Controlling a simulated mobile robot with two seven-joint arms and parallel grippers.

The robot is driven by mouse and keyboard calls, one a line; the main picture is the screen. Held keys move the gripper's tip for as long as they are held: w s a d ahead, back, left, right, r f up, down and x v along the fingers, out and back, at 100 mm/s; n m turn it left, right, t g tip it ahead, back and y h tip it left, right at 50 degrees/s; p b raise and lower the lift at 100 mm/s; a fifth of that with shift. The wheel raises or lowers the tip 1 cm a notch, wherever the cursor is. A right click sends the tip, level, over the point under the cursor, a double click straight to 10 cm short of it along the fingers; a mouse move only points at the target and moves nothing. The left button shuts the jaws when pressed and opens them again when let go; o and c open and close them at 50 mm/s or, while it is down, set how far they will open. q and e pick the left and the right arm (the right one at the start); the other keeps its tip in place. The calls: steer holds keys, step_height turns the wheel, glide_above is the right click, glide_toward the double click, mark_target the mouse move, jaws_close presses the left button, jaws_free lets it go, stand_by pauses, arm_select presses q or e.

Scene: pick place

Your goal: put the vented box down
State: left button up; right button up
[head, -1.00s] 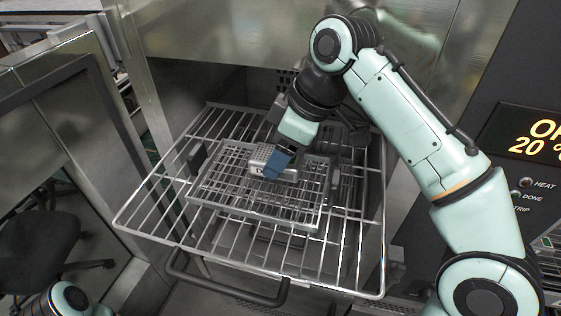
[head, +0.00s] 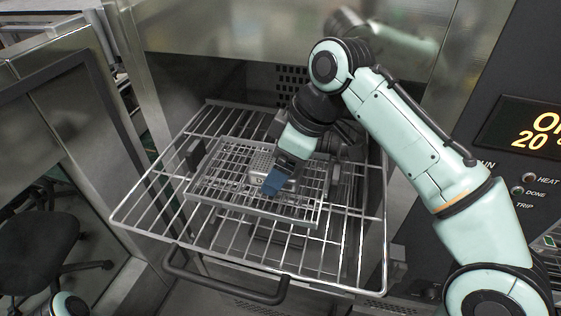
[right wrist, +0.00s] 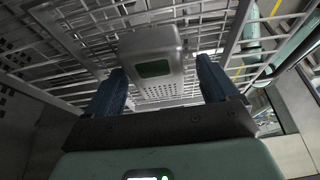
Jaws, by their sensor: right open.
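The vented box (head: 262,161) is a small silvery metal box with a perforated face. It sits on the wire tray (head: 225,204) in the head view, partly hidden by my right gripper. My right gripper (head: 273,184) has blue fingers and is at the box. In the right wrist view the box (right wrist: 151,55) lies between and beyond the open fingers (right wrist: 160,88), with gaps on both sides. A dark green panel shows on its near end. My left gripper is out of view; only a bit of my left arm shows at the bottom left.
The tray lies on a pulled-out oven rack (head: 160,215), with bare wires around it. A dark handle (head: 225,288) is below the rack's front. The open oven door (head: 60,130) stands at left, the control panel (head: 530,150) at right.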

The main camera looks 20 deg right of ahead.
steer(key=p+v, duration=0.1)
steer(key=v, duration=0.4)
steer(key=shift+r+p, duration=0.35)
steer(key=shift+r, duration=0.1)
steer(key=shift+w+d+r, duration=0.15)
steer(key=shift+d+r, duration=0.15)
steer(key=shift+r, duration=0.2)
steer(key=shift+d+r, duration=0.1)
steer(key=shift+r, duration=0.1)
steer(key=shift+s+r, duration=0.2)
steer(key=shift+s, duration=0.4)
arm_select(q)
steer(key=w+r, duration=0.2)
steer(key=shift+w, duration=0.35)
arm_select(e)
steer(key=shift+w, duration=0.25)
